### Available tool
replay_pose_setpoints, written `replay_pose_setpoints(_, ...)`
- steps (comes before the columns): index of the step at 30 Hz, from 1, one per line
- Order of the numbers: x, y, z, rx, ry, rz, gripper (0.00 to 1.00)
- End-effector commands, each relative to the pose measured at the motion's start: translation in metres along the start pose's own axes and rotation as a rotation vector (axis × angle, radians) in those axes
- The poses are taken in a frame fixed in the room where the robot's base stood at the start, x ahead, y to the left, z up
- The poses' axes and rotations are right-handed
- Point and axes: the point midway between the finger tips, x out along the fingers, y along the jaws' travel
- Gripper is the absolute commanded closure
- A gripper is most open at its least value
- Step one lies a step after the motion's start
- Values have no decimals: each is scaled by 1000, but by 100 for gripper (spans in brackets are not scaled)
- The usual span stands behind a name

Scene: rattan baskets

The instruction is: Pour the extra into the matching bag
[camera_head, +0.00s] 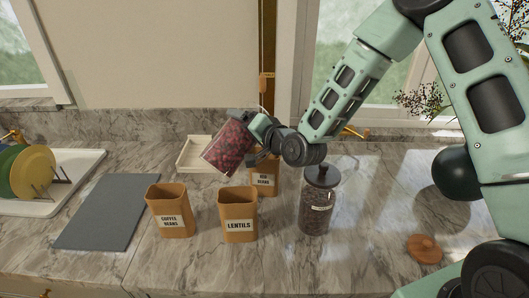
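My gripper (251,140) is shut on a clear container (228,148) full of red beans. It holds the container tilted above the counter, up and left of the back bag; I cannot tell which end is open. Three brown bags stand upright: one labelled coffee beans (169,211) at the left, one labelled lentils (238,216) in the middle, and one (265,176) behind, whose label appears to read red beans. The back bag is partly hidden by my gripper and wrist. Its inside is not visible.
A lidded glass jar (315,203) of dark contents stands right of the bags. A round wooden lid (424,249) lies at the right. A shallow wooden tray (195,151), a grey board (105,213) and a dish rack (50,188) with plates are left. The front counter is clear.

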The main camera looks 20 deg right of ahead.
Motion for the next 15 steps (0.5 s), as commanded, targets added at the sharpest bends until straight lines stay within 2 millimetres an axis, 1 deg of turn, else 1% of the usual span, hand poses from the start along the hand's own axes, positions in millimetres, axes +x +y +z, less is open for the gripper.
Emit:
replay_pose_setpoints(1, 1, -4, -2, 6, 4, -7, 82)
replay_pose_setpoints(15, 1, -3, -2, 32, -1, -7, 82)
